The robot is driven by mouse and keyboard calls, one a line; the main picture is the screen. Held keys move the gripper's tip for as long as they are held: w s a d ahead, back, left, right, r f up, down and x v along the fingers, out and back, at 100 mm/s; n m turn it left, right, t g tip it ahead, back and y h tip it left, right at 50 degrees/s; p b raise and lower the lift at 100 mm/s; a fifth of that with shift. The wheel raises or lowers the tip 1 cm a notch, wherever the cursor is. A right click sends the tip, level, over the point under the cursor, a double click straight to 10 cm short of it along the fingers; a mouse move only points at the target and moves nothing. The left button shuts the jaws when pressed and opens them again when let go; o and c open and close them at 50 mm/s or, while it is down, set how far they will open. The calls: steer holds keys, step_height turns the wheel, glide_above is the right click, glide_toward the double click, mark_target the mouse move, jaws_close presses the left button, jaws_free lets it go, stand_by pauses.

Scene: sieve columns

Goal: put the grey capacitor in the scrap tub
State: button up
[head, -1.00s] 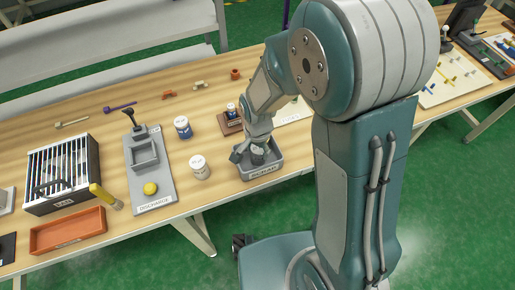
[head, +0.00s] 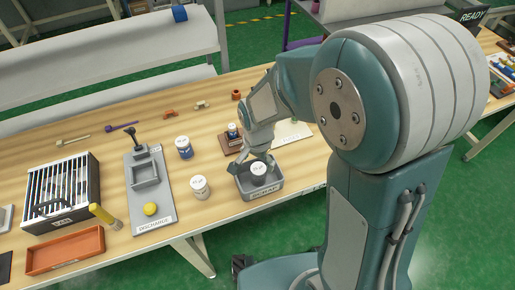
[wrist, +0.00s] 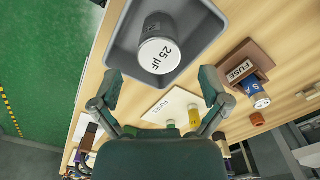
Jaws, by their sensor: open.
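The grey capacitor (head: 258,174) stands inside the grey scrap tub (head: 270,192), its white top facing up. In the wrist view the capacitor (wrist: 157,24) shows a "25 µF" label, and the tub (wrist: 206,40) surrounds it. My gripper (head: 257,161) is just above the tub, at the capacitor's far side. In the wrist view my gripper (wrist: 159,88) has its two fingers wide apart with nothing between them; the capacitor lies beyond the fingertips, apart from them.
A white-topped pale can (head: 200,188) and a blue can (head: 184,148) stand left of the tub. The discharge fixture (head: 151,187) with a yellow knob is further left. A brown fuse block (head: 229,143) and a pale card (head: 293,132) lie behind the tub.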

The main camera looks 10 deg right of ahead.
mark_target(258, 169)
step_height(258, 169, up, 8)
steer(key=f, duration=0.1)
steer(key=s+d+r+n+t, duration=0.5)
steer(key=s+d+r+n, duration=0.2)
steer(key=s+d+r, duration=0.4)
step_height(258, 169, up, 3)
steer(key=shift+s+f+n+t, duration=0.1)
steer(key=shift+s+n+t, duration=0.2)
steer(key=shift+s, duration=0.45)
